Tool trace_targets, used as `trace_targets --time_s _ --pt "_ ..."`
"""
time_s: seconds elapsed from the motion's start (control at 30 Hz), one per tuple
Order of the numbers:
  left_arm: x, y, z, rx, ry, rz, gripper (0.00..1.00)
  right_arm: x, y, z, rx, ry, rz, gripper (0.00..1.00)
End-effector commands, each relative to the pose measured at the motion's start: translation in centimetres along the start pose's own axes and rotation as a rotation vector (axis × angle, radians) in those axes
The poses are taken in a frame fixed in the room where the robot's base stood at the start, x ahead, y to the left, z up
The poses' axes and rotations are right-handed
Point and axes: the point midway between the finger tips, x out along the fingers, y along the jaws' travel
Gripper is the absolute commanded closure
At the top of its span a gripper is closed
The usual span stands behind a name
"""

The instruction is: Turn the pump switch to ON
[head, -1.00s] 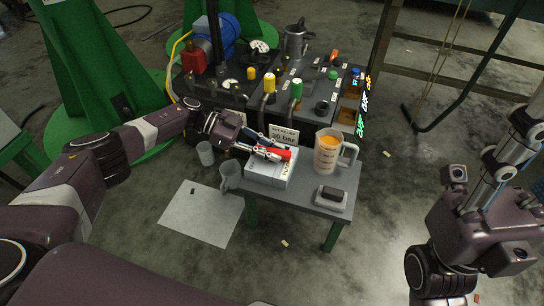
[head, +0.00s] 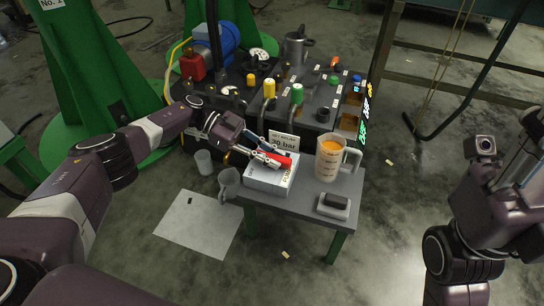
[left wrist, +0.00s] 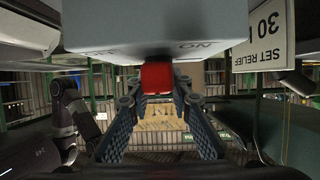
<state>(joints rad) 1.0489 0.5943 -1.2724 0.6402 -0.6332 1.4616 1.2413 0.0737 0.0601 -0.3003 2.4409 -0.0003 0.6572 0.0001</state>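The pump switch box (head: 262,180) is a white box on the small grey table, and its red switch lever (head: 284,163) sticks out near the top. My left gripper (head: 268,157) is at the lever. In the left wrist view, the red lever (left wrist: 157,77) hangs below the white box face (left wrist: 150,28) between the two fingertips of the left gripper (left wrist: 157,92). A narrow gap shows on each side of the lever, so the fingers look open around it. An upside-down ON label is right of the lever. My right arm is at the right edge; its fingers are not visible.
On the grey table (head: 300,207) stand a measuring cup of orange liquid (head: 330,158) and a small scale-like device (head: 334,205). A "30 bar" sign (head: 283,141) stands behind the box. Valves and knobs crowd the dark bench (head: 255,105). A grey mug (head: 229,183) is left.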

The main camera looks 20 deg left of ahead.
Motion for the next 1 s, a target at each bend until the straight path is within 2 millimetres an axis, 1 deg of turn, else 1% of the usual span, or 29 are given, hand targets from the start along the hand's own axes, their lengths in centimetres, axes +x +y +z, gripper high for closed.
trace_targets --time_s 0.03,0.13,0.37,0.47,0.57,0.77,1.0 --pt "0.2 0.1 -0.1 0.002 0.002 0.004 0.75 0.0 0.0 0.0 0.0 0.0 0.0 0.6" --pt "0.1 0.1 -0.1 0.001 0.002 0.003 0.64 0.0 0.0 0.0 0.0 0.0 0.0 0.6" --pt "0.0 0.0 0.0 0.0 0.001 0.001 0.64 0.0 0.0 0.0 0.0 0.001 0.001 0.6" --pt "-0.3 0.0 0.0 -0.001 0.0 -0.001 0.64 -0.1 0.1 0.0 0.0 0.0 0.002 0.6" --pt "-1.5 -0.1 0.0 -0.001 -0.001 -0.002 0.64 -0.1 0.1 0.0 0.0 0.0 0.002 0.6" --pt "-5.1 -0.1 0.0 -0.001 0.0 -0.003 0.64 -0.1 0.0 0.0 0.0 0.0 0.001 0.6" --pt "-7.0 0.0 0.0 0.0 0.001 0.002 0.64 0.0 0.0 0.0 0.0 0.0 0.001 0.6"
